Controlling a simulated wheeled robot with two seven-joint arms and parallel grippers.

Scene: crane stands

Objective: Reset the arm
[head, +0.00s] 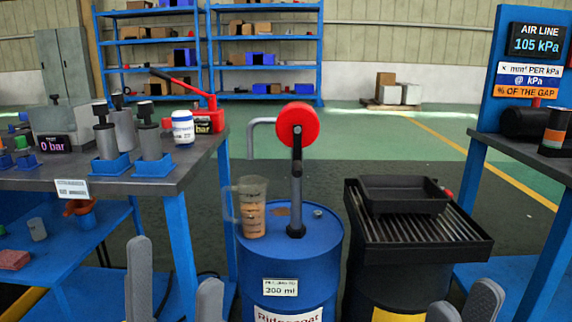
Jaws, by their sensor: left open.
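My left gripper (172,275) shows at the bottom left, its two grey fingers spread apart with nothing between them. My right gripper (463,305) shows at the bottom right, only its fingertips in view. The gap between its fingers is hard to judge, and I see nothing held there. Both grippers are in front of the blue drum (290,258) and apart from it. A pump with a red round head (298,123) and a dark crank arm (296,185) stands on the drum. A clear jug (252,208) with brownish contents stands beside it on the lid.
A bench (110,182) at left bears cylinders on blue bases, a red-levered pump (185,90) and a white jar (183,128). A black drum with a grated tray (425,230) stands right of the blue drum. A bench with a gauge panel (536,40) is at far right.

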